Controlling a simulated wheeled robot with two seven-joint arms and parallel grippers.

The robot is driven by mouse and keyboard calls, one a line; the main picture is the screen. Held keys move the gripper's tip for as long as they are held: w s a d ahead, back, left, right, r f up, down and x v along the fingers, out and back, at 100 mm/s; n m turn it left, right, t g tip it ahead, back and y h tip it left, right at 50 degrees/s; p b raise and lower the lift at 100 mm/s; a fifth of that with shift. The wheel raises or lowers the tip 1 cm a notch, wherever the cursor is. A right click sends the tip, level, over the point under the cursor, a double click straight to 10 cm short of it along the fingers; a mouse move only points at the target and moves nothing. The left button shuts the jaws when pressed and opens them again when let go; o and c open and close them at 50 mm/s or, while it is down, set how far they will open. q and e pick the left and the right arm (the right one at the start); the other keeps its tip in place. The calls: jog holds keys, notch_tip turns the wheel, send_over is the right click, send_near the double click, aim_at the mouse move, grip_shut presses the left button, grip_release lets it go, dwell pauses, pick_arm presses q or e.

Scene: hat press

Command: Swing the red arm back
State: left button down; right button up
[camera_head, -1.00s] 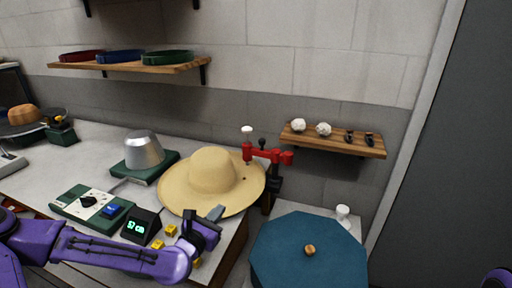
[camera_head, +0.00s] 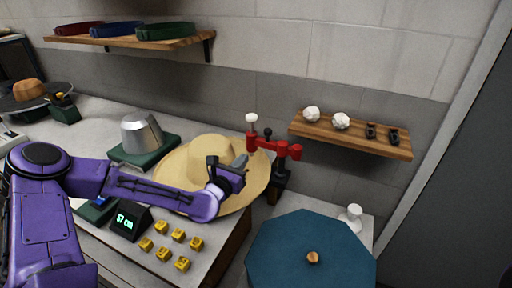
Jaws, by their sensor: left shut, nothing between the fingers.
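The red arm (camera_head: 272,147) stands on a dark post at the counter's back right corner, with a white knob on its left end. It points to the right, beyond the straw hat. The straw hat (camera_head: 245,188) lies on the counter, partly hidden by my left arm. My left gripper (camera_head: 240,162) is shut and empty, over the hat, left of and a little below the red arm, apart from it in the picture. My right gripper is not in view.
A blue octagonal lid (camera_head: 290,255) with a wooden knob stands at front right. A metal hat block (camera_head: 142,135), a display box (camera_head: 131,221) and several yellow cubes (camera_head: 178,235) are on the counter. A wooden shelf (camera_head: 345,138) hangs behind at right.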

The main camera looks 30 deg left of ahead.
aim_at(258, 143)
pick_arm(q)
jog(key=w+p, duration=0.2)
jog(key=w, duration=0.6)
jog(key=shift+w+f, duration=0.1)
jog(key=shift+w, duration=0.35)
jog(key=shift+w+a+f+b, duration=0.1)
jog(key=shift+w+a+b, duration=0.15)
jog(key=shift+b, duration=0.5)
jog(key=w+b, duration=0.3)
jog(key=b, duration=0.2)
jog(key=w+b, duration=0.3)
jog(key=b, duration=0.3)
jog(key=w+b, duration=0.3)
jog(key=b, duration=0.3)
jog(key=shift+w+d, duration=0.1)
jog(key=shift+d, duration=0.25)
jog(key=shift+w+d, duration=0.1)
